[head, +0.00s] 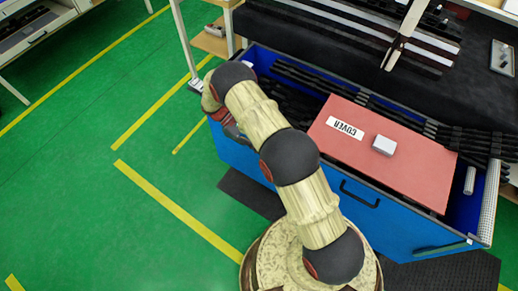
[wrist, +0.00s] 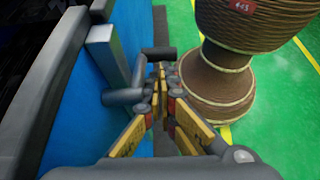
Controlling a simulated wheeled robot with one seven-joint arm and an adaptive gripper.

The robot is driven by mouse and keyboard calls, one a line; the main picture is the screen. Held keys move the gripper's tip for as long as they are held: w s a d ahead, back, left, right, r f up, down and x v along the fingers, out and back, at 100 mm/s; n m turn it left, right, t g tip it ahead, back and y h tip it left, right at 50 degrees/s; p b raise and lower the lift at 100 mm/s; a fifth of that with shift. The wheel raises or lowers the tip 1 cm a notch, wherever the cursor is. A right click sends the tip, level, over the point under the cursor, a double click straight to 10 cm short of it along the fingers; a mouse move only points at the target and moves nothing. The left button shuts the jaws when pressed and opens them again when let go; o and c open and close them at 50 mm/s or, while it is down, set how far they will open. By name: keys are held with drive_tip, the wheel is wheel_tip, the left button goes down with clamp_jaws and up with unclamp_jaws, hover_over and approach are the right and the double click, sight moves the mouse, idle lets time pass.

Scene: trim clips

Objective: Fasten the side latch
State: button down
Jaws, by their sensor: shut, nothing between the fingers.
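In the wrist view, a grey latch plate (wrist: 108,58) stands out on the blue side wall of the bin (wrist: 75,110). A dark grey rod-like latch part (wrist: 124,97) sticks out beside it toward my fingers. My gripper (wrist: 160,92) is shut and empty, its yellow-and-black fingers close together at the rod's end. I cannot tell whether they touch it. In the head view, the blue bin (head: 395,225) stands at the right, and my arm reaches to its left end. My arm mostly hides the gripper and the latch there.
A red cover (head: 335,150) lies over part of the bin, with a small white block (head: 384,145) on it. Dark parts (head: 300,75) fill the bin. A dark workbench (head: 290,30) stands behind. Green floor (head: 90,200) with yellow lines is clear at the left.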

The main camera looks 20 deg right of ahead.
drive_tip(key=shift+s+d+r+p, duration=0.1)
drive_tip(key=shift+d+r+p, duration=0.2)
drive_tip(key=shift+r, duration=0.1)
idle(1.3)
drive_tip(key=shift+a, duration=0.1)
drive_tip(key=shift+w+a+b, duration=0.4)
drive_tip(key=shift+w+b, duration=0.1)
drive_tip(key=shift+w, duration=0.25)
drive_tip(key=shift+f, duration=0.15)
